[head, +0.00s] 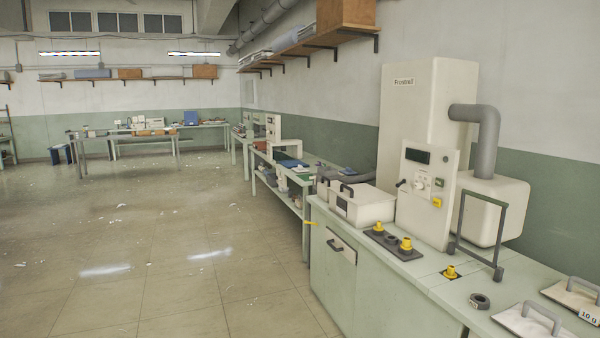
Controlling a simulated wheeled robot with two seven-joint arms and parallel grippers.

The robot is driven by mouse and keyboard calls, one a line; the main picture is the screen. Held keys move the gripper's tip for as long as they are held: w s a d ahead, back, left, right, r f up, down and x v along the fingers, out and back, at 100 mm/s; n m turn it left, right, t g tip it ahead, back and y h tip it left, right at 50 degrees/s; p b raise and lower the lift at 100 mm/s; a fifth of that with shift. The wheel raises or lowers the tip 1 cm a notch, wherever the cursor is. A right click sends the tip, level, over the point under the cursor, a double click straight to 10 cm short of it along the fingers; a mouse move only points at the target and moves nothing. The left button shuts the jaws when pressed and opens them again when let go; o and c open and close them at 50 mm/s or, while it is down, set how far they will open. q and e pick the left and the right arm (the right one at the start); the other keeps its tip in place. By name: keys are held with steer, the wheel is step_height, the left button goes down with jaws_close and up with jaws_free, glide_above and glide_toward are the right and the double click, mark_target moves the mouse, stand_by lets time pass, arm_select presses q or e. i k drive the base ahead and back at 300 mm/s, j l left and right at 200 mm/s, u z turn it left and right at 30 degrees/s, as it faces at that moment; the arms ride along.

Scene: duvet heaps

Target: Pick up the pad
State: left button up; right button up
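Nothing in the head view is plainly marked as the pad, and I cannot tell which item it is. Two flat pale plates with grey arched handles lie on the near right counter: one plate (512,320) at the bottom edge, partly cut off, and another plate (564,293) with a "10 u" label, cut off by the right edge. Small flat blue items (292,163) lie on the bench farther back, too small to identify. Neither of my grippers is in view.
The pale green counter (425,268) runs along the right. It holds a tall white machine (410,115), a lidded white box (362,208), yellow knobs (405,244), a grey ring (480,301) and an upright dark frame (462,215). The tiled floor (150,240) at left is mostly clear.

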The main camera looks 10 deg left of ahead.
mark_target(300, 168)
steer(key=i+j+u, duration=0.4)
steer(key=i, duration=0.8)
steer(key=i+j+u, duration=0.1)
steer(key=i+u, duration=0.3)
steer(key=i, duration=2.7)
steer(key=i+z, duration=0.15)
steer(key=i, duration=0.3)
steer(key=i+j+z, duration=0.2)
steer(key=i, duration=0.2)
steer(key=i+z, duration=0.15)
steer(key=i, duration=0.3)
steer(key=i+j+z, duration=0.15)
steer(key=i, duration=0.25)
steer(key=j, duration=0.1)
